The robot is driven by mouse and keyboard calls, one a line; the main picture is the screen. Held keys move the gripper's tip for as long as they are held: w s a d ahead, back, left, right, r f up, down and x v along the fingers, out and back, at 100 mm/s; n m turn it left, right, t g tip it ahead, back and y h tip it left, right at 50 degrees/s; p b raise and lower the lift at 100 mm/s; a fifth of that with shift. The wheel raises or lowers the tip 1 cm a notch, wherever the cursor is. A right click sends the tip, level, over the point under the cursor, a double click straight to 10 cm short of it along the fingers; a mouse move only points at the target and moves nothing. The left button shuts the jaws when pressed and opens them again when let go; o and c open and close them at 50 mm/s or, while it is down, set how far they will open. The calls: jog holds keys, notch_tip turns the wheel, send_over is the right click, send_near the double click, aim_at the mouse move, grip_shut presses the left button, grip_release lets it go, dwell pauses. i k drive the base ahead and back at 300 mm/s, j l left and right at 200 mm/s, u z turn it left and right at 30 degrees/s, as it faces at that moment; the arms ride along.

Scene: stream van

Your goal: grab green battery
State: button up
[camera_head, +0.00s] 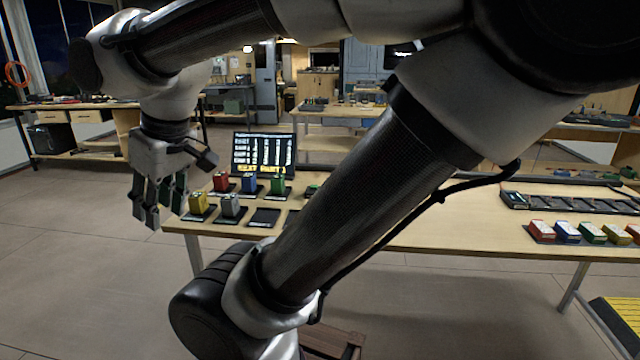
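A green battery (277,184) stands upright on a dark pad on the workbench, at the right of the back row, in front of the screen. A further green block (592,233) lies in the row at the far right of the bench. My gripper (158,208) hangs fingers down just left of the bench's left end, apart from the batteries. Its fingers look spread, with nothing seen between them.
Red (221,182), blue (249,183), yellow (198,202) and grey (231,205) batteries stand close around the green one. A screen (264,153) rises behind them. An empty dark pad (264,217) lies in front. My arm hides the bench's middle.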

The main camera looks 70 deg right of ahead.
aim_at(277, 182)
jog(key=z, duration=1.7)
jog(key=i+j+z, duration=0.1)
jog(key=i, duration=0.3)
jog(key=i+j+z, duration=0.1)
jog(key=i+j, duration=0.2)
jog(key=i, duration=0.05)
